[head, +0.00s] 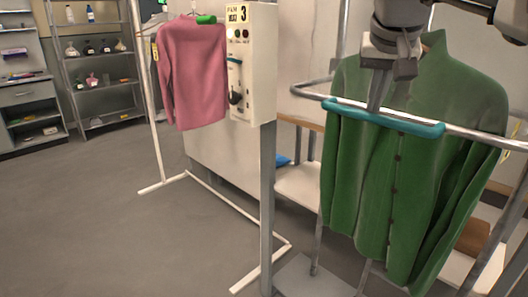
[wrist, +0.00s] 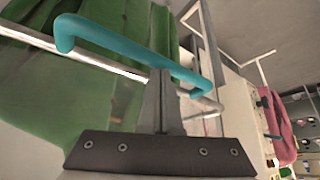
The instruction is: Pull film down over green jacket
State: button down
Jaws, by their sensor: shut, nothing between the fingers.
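The green jacket (head: 385,190) hangs at the right in the head view, and part of it shows at the upper left of the wrist view (wrist: 60,85). A metal bar (head: 480,132) with a teal handle (head: 415,127) crosses in front of its chest. The jacket looks paler and hazier above the bar, which may be clear film; its edges are hard to make out. My gripper (head: 376,106) is shut and empty, pointing down with its tips at the handle. In the wrist view the fingertips (wrist: 162,74) overlap the handle's underside; I cannot tell whether they touch.
A pink jacket (head: 192,75) hangs on a white rail at the left, beside a control box (head: 248,60) marked 3. A grey post (head: 267,200) stands left of the green jacket. Shelves (head: 100,70) stand at the back left. The floor (head: 90,220) at the left is clear.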

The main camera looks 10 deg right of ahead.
notch_tip(320, 180, down, 7)
jog(key=b, duration=0.4)
jog(key=shift+r, duration=0.15)
notch_tip(320, 180, down, 24)
jog(key=b, duration=0.2)
dwell(0.5)
notch_tip(320, 180, down, 21)
jog(key=s+a+r+p, duration=0.2)
jog(key=s+a+r, duration=0.1)
jog(key=a, duration=0.1)
jog(key=shift+r+p, duration=0.25)
jog(key=shift+p, duration=0.05)
dwell(0.7)
